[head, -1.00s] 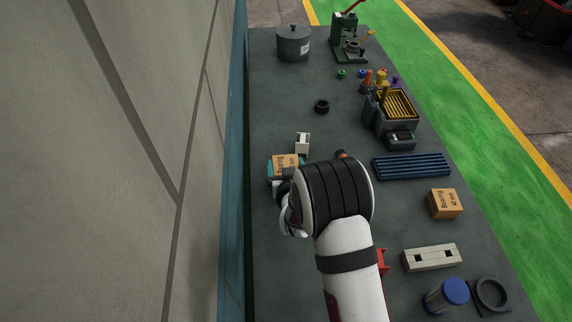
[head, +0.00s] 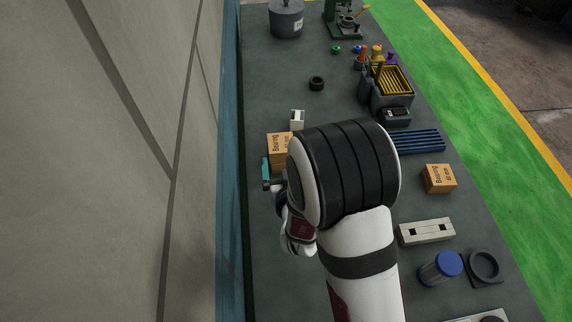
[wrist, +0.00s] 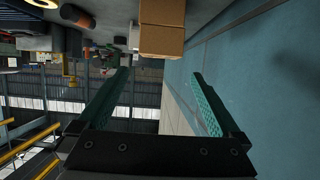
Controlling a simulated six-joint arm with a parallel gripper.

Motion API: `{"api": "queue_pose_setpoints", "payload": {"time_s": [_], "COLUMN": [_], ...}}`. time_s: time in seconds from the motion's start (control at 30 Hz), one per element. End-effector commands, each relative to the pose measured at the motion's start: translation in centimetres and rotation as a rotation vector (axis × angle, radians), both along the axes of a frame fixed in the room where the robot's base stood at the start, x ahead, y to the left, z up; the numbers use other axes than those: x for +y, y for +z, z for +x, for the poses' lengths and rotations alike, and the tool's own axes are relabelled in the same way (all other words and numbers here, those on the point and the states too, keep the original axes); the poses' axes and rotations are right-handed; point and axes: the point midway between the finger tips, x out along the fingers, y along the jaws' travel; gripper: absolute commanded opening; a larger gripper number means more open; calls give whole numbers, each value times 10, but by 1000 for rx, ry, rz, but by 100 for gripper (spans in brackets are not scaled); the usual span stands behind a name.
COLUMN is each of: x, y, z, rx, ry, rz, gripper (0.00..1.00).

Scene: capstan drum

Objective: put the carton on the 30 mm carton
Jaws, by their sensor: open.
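Two orange-brown cartons stand stacked near the wall. The upper carton (head: 279,144) has a "Bearing" label on top; its size is too small to read surely. The wrist view, upside down, shows the upper carton (wrist: 161,42) resting on the lower carton (wrist: 162,12), roughly flush. The lower one's label is not visible. My gripper (wrist: 160,78) is open and empty, its teal fingers apart, clear of the stack on its near side. In the head view one teal finger (head: 266,168) shows; my arm hides the rest.
Another "Bearing" carton (head: 438,179) stands at the right. A small white block (head: 297,119) sits just behind the stack. A blue ribbed rack (head: 418,141), a grey block with holes (head: 426,231) and a blue-lidded jar (head: 441,267) stand right of my arm. The wall (head: 229,190) is close on the left.

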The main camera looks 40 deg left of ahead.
Motion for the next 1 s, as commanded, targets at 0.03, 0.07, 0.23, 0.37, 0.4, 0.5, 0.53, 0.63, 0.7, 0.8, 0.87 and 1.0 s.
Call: {"api": "queue_pose_setpoints", "payload": {"time_s": [0.03,0.07,0.23,0.37,0.4,0.5,0.53,0.63,0.7,0.8,0.87,1.0], "x": [-4,-6,-11,-38,-60,-140,-165,-246,-290,-328,-338,-343], "y": [3,4,7,18,25,45,52,72,86,103,111,120], "z": [-5,-6,-10,13,25,38,33,-7,-51,-114,-144,-179], "rx": [0,0,1,90,163,403,480,737,910,1117,1210,1323], "ry": [1,1,-2,-101,-170,-372,-429,-611,-730,-873,-935,-1006], "rz": [0,1,1,-10,-21,-61,-76,-117,-131,-123,-108,-81], "gripper": [100,100,100,100,100,100,100,100,100,100,100,100]}}
